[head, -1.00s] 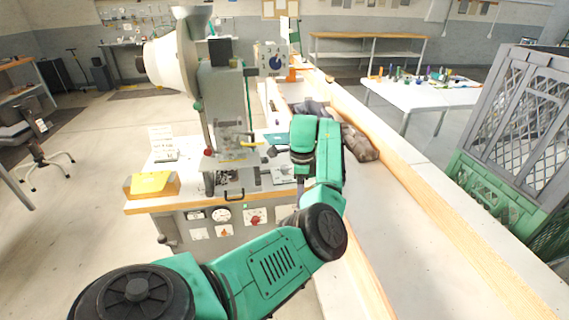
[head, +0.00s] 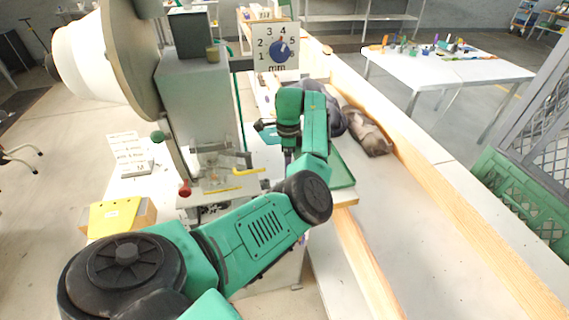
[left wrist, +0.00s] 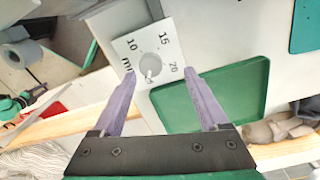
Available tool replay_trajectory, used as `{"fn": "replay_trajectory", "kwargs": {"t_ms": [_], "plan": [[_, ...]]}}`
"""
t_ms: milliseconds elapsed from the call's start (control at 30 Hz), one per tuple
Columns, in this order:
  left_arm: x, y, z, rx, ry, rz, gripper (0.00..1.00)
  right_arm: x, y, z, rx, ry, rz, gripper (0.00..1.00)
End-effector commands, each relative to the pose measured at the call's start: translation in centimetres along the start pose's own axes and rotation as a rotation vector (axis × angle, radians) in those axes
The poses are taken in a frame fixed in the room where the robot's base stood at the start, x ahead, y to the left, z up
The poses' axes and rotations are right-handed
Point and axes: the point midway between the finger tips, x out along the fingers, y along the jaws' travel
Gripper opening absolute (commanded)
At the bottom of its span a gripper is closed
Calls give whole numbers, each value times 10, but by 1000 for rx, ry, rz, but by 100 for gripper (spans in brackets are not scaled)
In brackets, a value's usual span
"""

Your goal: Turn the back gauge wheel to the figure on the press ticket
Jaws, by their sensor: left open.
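The press (head: 195,100) stands left of centre in the head view. A white plate (left wrist: 128,48) in the left wrist view is marked 10, 15, 20 and mm, with a round grey wheel (left wrist: 151,66) on it. My left gripper (left wrist: 160,73) is open, its two purple fingers apart on either side of that wheel in the picture; I cannot tell whether they touch it. In the head view my left arm hides this wheel. A white card with print (head: 128,150), perhaps the press ticket, stands at the left; its figures are too small to read. My right gripper is out of view.
A green tray (left wrist: 215,95) lies beside the wheel. A yellow pad (head: 112,216) is at the left, and grey-brown gloves (head: 362,132) lie on the long bench. Green and grey crates (head: 525,195) stand right.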

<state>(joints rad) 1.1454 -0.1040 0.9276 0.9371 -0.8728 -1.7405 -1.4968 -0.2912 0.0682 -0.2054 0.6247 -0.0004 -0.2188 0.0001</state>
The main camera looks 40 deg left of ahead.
Motion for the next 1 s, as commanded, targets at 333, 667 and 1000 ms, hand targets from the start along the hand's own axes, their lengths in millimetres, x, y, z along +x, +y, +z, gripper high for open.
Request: {"fn": "replay_trajectory", "kwargs": {"t_ms": [333, 667, 1000], "plan": [[59, 1, 0, 0, 1, 2, 77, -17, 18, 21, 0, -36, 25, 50], [64, 1, -1, 1, 2, 1, 50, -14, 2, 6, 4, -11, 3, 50], [64, 1, -1, -4, 2, 2, 0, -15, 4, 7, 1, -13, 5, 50]]}}
